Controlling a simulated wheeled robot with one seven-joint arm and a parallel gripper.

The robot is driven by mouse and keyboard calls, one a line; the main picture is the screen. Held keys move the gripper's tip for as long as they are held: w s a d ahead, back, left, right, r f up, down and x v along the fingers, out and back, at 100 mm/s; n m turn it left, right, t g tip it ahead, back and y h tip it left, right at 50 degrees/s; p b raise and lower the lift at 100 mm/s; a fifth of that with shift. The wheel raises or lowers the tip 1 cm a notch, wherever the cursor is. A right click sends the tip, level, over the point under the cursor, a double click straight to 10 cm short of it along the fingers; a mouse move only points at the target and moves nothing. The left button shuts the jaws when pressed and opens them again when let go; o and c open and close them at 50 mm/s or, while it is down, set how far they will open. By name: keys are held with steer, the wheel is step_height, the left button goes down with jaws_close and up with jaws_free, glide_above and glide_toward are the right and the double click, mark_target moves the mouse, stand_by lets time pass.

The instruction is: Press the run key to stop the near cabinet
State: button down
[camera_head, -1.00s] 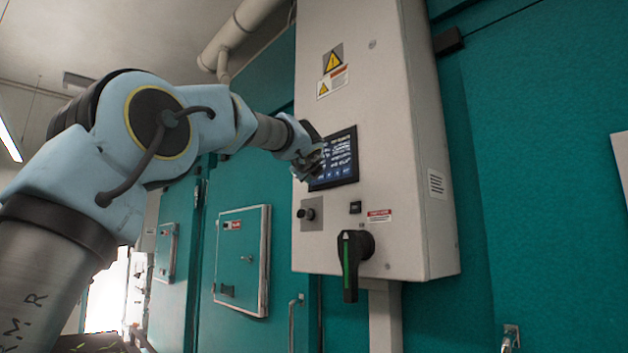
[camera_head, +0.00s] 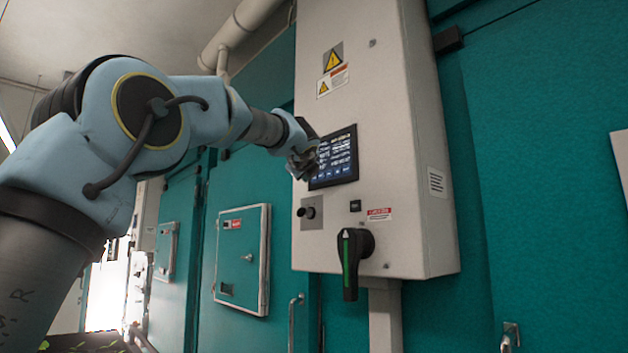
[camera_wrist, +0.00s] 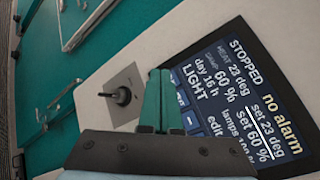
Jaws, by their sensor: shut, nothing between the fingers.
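The near cabinet's grey control box (camera_head: 362,90) carries a dark touch screen (camera_head: 336,158). In the wrist view the screen (camera_wrist: 235,85) is tilted and reads STOPPED, "no alarm", 23 deg and 60 %. A row of blue keys (camera_wrist: 190,119) runs along its lower edge; part of the row is hidden behind my fingers, and I cannot pick out the run key. My gripper (camera_head: 306,160) is at the left edge of the screen. In the wrist view its green fingers (camera_wrist: 156,98) are together and empty, in front of the key row. I cannot tell whether they touch it.
Below the screen are a black knob (camera_head: 308,213), a small black switch (camera_head: 355,206) and a large rotary handle (camera_head: 352,262) jutting out. A teal door with a hatch (camera_head: 240,258) stands to the left. The teal wall (camera_head: 540,180) at right is mostly clear.

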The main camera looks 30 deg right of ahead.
steer(key=shift+a, duration=0.1)
steer(key=a, duration=0.2)
steer(key=s+a, duration=0.1)
steer(key=a, duration=0.1)
steer(key=shift+a+b, duration=0.3)
steer(key=shift+a, duration=0.05)
stand_by(0.6)
steer(key=w+a+f+n+g+y, duration=0.1)
steer(key=w+a+f+n+y, duration=0.2)
steer(key=f, duration=0.5)
steer(key=w+a+f+n+g+y, duration=0.1)
steer(key=w+a+f+n, duration=0.15)
steer(key=a+f, duration=0.5)
steer(key=s+a+f+n+g+y, duration=0.1)
steer(key=a+f+n+g+y, duration=0.1)
steer(key=a+f+n, duration=0.6)
steer(key=s+a+f+n+g+y, duration=0.15)
steer(key=a+f, duration=0.35)
steer(key=f, duration=0.8)
steer(key=s+a+f+n+g+y, duration=0.1)
steer(key=s+a+f+n+g, duration=0.6)
steer(key=s+a+f+n, duration=0.9)
steer(key=s+a+f, duration=0.3)
steer(key=s+f, duration=0.2)
steer(key=shift+a+f+n+y, duration=0.2)
steer(key=shift+a+n+y, duration=0.05)
steer(key=shift+n+y, duration=0.15)
